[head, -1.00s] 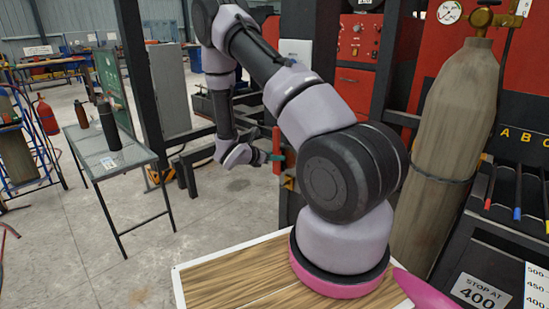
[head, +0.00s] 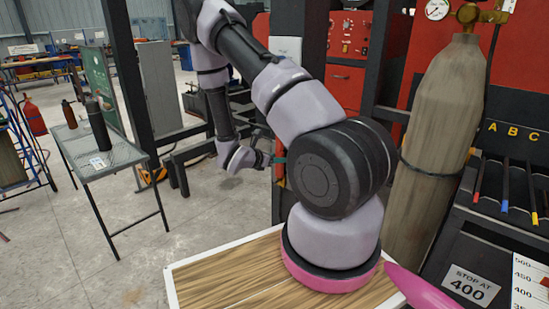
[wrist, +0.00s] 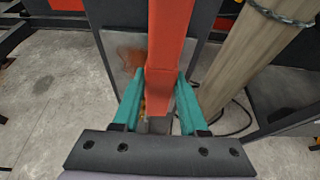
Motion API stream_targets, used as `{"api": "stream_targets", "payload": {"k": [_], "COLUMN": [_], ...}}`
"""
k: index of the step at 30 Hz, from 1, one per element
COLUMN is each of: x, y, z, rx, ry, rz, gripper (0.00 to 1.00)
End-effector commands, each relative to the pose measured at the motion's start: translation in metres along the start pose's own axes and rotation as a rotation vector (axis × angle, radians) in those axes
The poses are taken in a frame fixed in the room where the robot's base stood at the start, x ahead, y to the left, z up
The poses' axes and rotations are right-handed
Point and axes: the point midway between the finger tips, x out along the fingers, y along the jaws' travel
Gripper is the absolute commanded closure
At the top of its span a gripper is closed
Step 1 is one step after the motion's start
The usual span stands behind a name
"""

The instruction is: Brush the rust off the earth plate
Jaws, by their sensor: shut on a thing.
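My gripper (wrist: 160,88) has teal fingers shut on a long red-orange handle (wrist: 170,35), which I take to be the brush. Its bristles are not clearly seen. A flat grey plate with a brown rust patch (wrist: 131,56), apparently the earth plate, shows behind and left of the handle in the wrist view. The handle hides part of it, and I cannot tell whether the brush touches it. In the head view my gripper (head: 270,160) is small, beside a dark post; the plate is not made out there.
A tall gas cylinder (head: 436,140) stands close on the right; it also shows in the wrist view (wrist: 252,55). A mesh table (head: 120,160) with bottles stands at left. Dark frame posts surround the work spot. Open concrete floor (wrist: 50,110) lies to the left.

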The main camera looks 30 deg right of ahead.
Motion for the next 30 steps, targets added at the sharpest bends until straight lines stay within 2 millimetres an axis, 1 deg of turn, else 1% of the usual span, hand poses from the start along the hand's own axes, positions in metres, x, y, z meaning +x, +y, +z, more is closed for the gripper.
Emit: {"api": "stream_targets", "payload": {"k": [3,7,10,14,17,27,30], "x": [0.001,0.001,0.002,-0.001,0.0,0.002,0.003], "y": [-0.011,-0.02,-0.024,-0.023,-0.019,0.011,0.016], "z": [0.0,0.001,0.001,0.0,0.0,0.001,0.002], "rx": [-0.002,0.0,0.0,0.001,0.001,0.002,0.002], "ry": [0.0,-0.001,-0.001,-0.001,-0.001,-0.002,-0.002], "rz": [-0.001,-0.001,-0.001,0.0,0.001,0.001,0.0], "gripper": [1.0,1.0,1.0,1.0,1.0,1.0,1.0]}}
